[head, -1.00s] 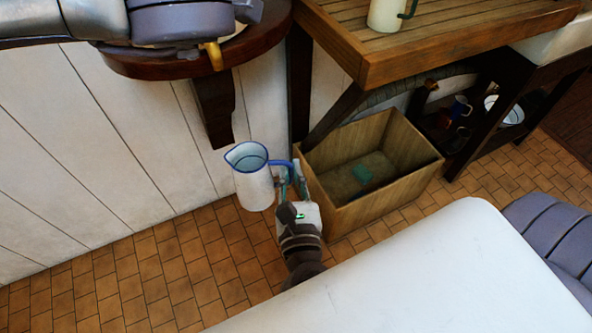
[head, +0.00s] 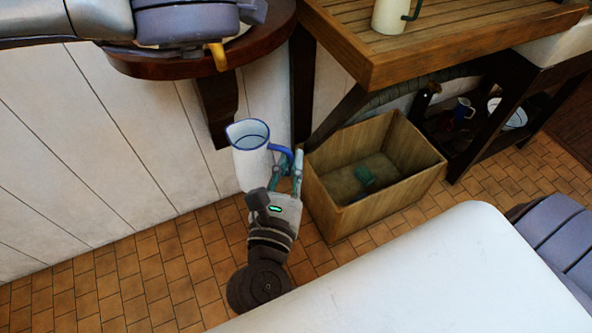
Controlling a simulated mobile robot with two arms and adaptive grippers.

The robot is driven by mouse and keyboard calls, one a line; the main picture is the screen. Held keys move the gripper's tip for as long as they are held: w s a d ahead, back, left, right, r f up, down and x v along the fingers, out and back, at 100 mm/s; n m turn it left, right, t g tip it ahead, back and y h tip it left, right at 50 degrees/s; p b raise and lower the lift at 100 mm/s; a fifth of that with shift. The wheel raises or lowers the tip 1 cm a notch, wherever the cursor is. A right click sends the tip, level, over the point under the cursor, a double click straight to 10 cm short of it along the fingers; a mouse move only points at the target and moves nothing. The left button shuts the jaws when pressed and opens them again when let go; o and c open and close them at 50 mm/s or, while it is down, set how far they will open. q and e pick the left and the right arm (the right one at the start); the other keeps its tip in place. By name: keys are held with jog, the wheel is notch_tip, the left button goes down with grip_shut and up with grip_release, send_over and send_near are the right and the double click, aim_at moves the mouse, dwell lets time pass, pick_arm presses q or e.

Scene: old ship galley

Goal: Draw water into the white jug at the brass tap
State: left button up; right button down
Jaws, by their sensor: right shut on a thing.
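The white jug (head: 251,168) has a blue rim and a blue handle. It is roughly upright in front of the white plank wall, left of the wooden crate. My right gripper (head: 290,168) is shut on the jug's blue handle, on the jug's right side. I cannot tell whether there is water in the jug. A brass spout (head: 217,56), seemingly the brass tap, hangs at the edge of the dark round shelf, above and left of the jug and apart from it. The rest of it is hidden behind my left arm. My left gripper is not in view.
The dark round shelf (head: 262,38) juts from the wall on a bracket. A wooden counter (head: 440,45) with a cream jug (head: 391,14) stands at the upper right. An open wooden crate (head: 389,193) sits on the tiled floor, close right of my right gripper. The floor at lower left is clear.

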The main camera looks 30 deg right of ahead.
jog(key=w, duration=1.1)
jog(key=shift+w, duration=0.2)
dwell(0.4)
